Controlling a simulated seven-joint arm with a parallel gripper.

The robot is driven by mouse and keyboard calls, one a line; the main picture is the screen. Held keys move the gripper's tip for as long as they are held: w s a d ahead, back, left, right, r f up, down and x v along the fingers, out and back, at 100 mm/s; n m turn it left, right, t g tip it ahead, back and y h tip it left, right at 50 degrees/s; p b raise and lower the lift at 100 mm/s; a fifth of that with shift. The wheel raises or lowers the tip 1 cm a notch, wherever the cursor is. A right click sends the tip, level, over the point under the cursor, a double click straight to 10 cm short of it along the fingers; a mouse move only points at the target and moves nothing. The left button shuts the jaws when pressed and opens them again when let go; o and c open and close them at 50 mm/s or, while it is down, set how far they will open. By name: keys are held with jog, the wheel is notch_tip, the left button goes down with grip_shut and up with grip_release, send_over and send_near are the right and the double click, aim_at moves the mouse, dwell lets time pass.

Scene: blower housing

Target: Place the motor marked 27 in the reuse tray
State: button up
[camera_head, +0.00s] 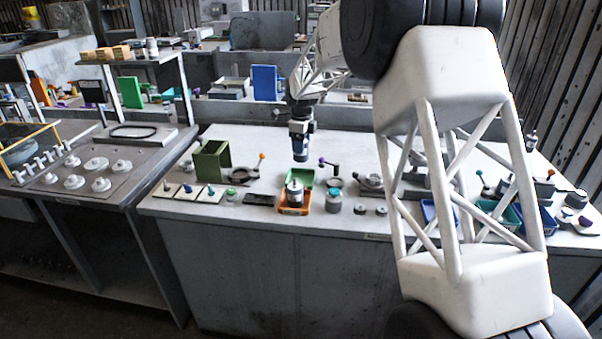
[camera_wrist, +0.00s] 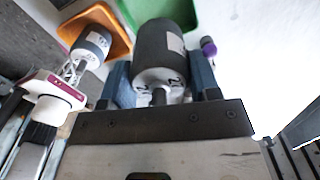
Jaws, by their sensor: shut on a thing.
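My gripper (camera_head: 300,130) is above the bench and shut on a dark cylindrical motor (camera_head: 300,153). In the wrist view my gripper (camera_wrist: 163,82) has one blue-grey finger on each side of the motor (camera_wrist: 158,45). The motor has a pale label and a light end face with a stub shaft. Dark marks on the end face look like a 2, but the full number is not legible. A green tray (camera_head: 300,174) lies below and behind, and shows in the wrist view (camera_wrist: 186,12). Which tray is the reuse tray cannot be told.
An orange tray (camera_head: 293,210) in front of the green one holds another labelled motor (camera_head: 294,190). A grey cylinder (camera_head: 333,201) stands right of it. A green box (camera_head: 211,160) and small knobbed parts stand left. Blue and green bins (camera_head: 505,216) stand at the right.

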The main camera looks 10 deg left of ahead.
aim_at(301, 156)
jog(key=shift+f, duration=2.55)
jog(key=shift+f, duration=0.1)
jog(key=shift+f, duration=1.8)
jog(key=o, duration=1.2)
jog(key=shift+f, duration=0.15)
jog(key=shift+o, duration=0.2)
notch_tip(301, 156, up, 12)
jog(key=shift+r, duration=0.1)
